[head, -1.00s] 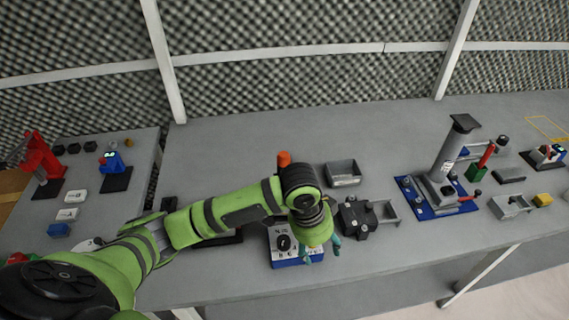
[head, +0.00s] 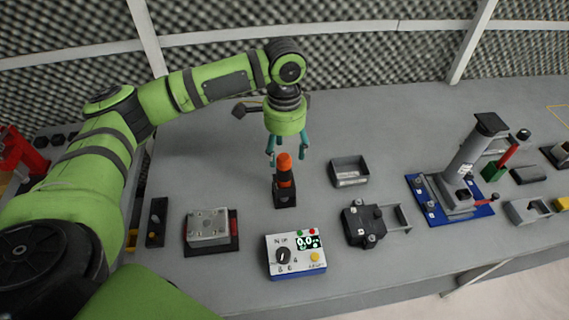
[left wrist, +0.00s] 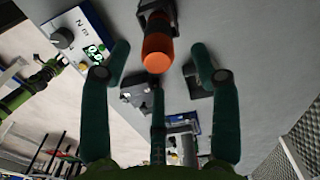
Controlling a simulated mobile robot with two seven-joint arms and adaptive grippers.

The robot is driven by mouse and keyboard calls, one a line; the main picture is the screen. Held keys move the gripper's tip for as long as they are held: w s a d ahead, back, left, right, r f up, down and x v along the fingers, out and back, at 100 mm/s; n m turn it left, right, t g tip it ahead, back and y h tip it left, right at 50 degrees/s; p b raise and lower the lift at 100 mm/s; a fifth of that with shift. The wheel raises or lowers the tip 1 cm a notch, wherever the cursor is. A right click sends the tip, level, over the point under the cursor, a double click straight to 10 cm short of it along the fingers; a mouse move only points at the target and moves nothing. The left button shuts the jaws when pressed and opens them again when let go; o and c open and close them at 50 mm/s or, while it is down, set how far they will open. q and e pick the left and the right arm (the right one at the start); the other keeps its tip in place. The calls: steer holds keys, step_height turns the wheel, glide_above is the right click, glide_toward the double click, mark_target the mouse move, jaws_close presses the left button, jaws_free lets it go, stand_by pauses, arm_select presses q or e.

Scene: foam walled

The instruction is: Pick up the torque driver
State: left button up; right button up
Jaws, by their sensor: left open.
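The torque driver (head: 284,167) has an orange handle and stands upright in a small black holder (head: 285,196) on the grey bench. Its orange end also shows in the left wrist view (left wrist: 157,48), at the top centre between the fingers. My left gripper (head: 287,157) is open, pointing down with its teal fingers just above and around the top of the handle. In the left wrist view the fingers (left wrist: 158,75) are spread wide apart with nothing between them but the driver's end beyond. Whether a finger touches the driver I cannot tell.
A blue and white torque meter (head: 296,254) stands in front of the holder. A metal block on a plate (head: 208,228) is to the left, a grey bin (head: 349,171) and black fixture (head: 364,223) to the right. Bench behind the holder is mostly clear.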

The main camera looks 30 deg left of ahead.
mark_target(284, 167)
arm_select(q)
steer(key=shift+s+f, duration=0.15)
steer(key=shift+f, duration=0.2)
steer(key=shift+s+d+f+p, duration=0.1)
steer(key=shift+s+f+p, duration=0.05)
steer(key=shift+f+p, duration=0.2)
step_height(284, 167, down, 4)
steer(key=shift+f+p, duration=0.25)
steer(key=shift+p, duration=0.55)
steer(key=shift+w+f, duration=0.15)
steer(key=shift+w, duration=0.05)
jaws_close()
arm_select(e)
steer(key=shift+s+r, duration=0.35)
steer(key=shift+r, duration=0.25)
steer(key=shift+s+r, duration=0.3)
steer(key=shift+r, duration=0.3)
